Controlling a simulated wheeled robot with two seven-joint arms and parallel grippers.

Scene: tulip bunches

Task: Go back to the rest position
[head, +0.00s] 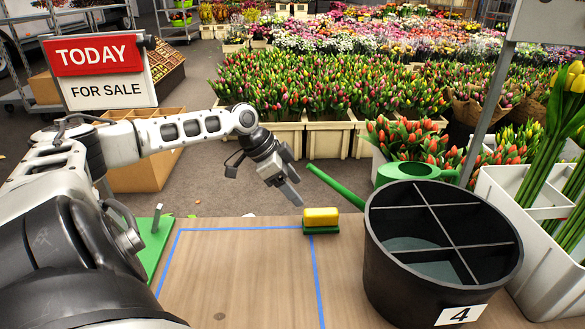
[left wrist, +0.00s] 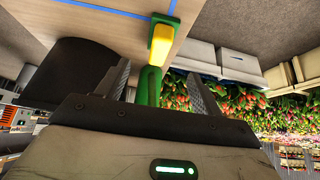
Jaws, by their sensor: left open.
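My left gripper (head: 289,189) is above the far edge of the wooden table (head: 240,265), to the left of a yellow and green sponge or brush (head: 320,219). Its fingers point down and to the right, and it looks empty. In the left wrist view the left gripper's two fingers (left wrist: 155,82) stand apart with nothing held between them. The yellow and green block (left wrist: 162,42) shows beyond the fingers, on the table and apart from them. My right gripper is in neither view.
A black bucket (head: 388,270) labelled 4, with dividers, stands at the right of the table. A green watering can (head: 415,170) is behind it, its spout reaching left. Blue tape (head: 316,280) outlines a clear table area. A green board (head: 152,245) lies at left.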

